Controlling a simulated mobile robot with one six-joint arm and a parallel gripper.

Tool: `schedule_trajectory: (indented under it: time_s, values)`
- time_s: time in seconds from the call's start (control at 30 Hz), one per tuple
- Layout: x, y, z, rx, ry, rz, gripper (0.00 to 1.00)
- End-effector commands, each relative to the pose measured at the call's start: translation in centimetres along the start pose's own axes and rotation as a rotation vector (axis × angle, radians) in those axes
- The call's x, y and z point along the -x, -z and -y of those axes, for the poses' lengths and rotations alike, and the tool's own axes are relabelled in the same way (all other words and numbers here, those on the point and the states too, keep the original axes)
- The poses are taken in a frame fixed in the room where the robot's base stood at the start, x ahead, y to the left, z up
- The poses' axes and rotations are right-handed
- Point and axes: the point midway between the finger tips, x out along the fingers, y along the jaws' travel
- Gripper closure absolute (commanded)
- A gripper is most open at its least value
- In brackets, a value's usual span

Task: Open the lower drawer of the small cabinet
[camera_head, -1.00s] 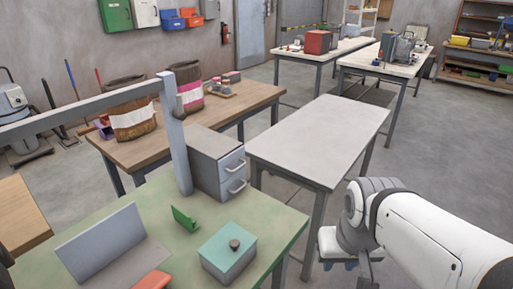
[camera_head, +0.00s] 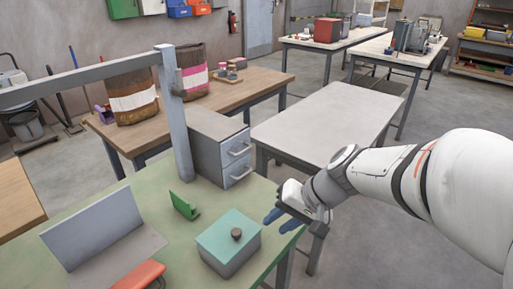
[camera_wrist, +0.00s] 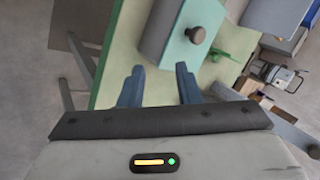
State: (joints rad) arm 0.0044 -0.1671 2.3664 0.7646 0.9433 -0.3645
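The small grey cabinet (camera_head: 209,139) stands at the back right of the green-topped table, beside the upright post. Its two drawers face right, each with a bar handle. The lower drawer (camera_head: 238,170) is below the upper drawer (camera_head: 236,148), and both look shut. My gripper (camera_head: 281,219) is in front of and to the right of the cabinet, over the table's right edge and apart from the drawer handles. Its blue fingers are spread with nothing between them, as the wrist view (camera_wrist: 160,87) shows. I cannot clearly make out the drawer handles in the wrist view.
A teal-lidded box (camera_head: 228,241) with a dark knob stands just left of my gripper. A green bracket (camera_head: 184,205) and grey post (camera_head: 174,120) are near the cabinet. A pale table (camera_head: 330,118) stands behind my forearm. Bare floor lies to the right.

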Motion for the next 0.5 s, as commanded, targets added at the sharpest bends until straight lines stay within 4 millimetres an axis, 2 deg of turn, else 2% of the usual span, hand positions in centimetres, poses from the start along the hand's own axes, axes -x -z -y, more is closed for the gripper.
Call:
schedule_trajectory:
  time_s: [0.03, 0.2, 0.4, 0.5]
  values:
    - [-2.5, 1.5, -0.1, -0.036, 0.082, -0.005, 0.7]
    - [-6.7, 7.8, 1.5, -0.149, 0.359, -0.093, 0.7]
    - [-9.8, 15.6, 0.7, -0.275, 0.59, -0.265, 0.7]
    - [-10.5, 18.3, -0.1, -0.319, 0.654, -0.337, 0.7]
